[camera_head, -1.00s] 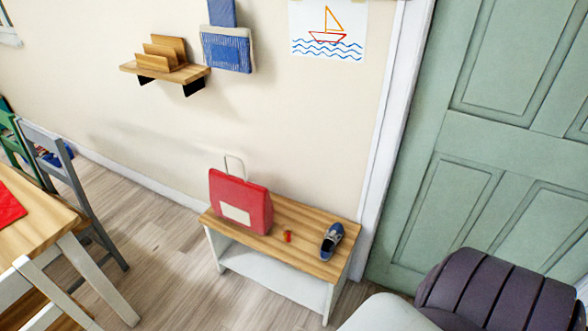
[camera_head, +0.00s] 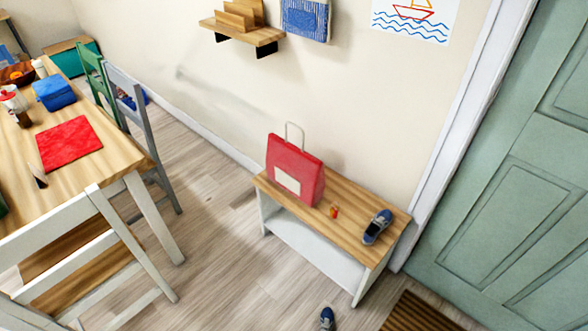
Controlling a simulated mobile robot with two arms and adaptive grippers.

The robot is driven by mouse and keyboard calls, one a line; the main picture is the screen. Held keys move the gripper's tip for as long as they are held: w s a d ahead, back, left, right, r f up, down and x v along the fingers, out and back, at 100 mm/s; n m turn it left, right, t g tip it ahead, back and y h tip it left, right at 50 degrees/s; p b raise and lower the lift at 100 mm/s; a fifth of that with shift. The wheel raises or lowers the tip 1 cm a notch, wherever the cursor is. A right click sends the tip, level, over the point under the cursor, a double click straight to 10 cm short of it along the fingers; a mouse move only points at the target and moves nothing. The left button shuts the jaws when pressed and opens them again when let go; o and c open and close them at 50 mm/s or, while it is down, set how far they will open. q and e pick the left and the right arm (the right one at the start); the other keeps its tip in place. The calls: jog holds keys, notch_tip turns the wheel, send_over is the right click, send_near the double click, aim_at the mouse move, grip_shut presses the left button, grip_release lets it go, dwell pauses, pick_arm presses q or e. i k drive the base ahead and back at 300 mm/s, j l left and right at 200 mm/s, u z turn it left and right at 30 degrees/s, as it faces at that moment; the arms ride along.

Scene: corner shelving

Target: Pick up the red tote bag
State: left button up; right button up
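The red tote bag (camera_head: 309,169) stands upright on the left part of a wooden-topped bench (camera_head: 355,196) against the wall. It has a pale rectangular patch on its front and a light loop handle (camera_head: 294,134) standing up above it. Nothing touches the bag except the bench under it. Neither of my grippers shows in the head view.
A small orange-red item (camera_head: 334,212) and a blue shoe (camera_head: 377,227) sit on the bench right of the bag. Another shoe (camera_head: 327,318) and a brown mat (camera_head: 424,314) lie on the floor. A dining table (camera_head: 113,160) and white chair (camera_head: 75,240) stand left. Floor between is clear.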

aim_at(296, 171)
jog(key=i+j, duration=0.2)
jog(key=j, duration=0.15)
jog(key=i+j+z, duration=0.1)
jog(key=j, duration=0.25)
jog(key=i+j, duration=0.25)
jog(key=j, duration=0.15)
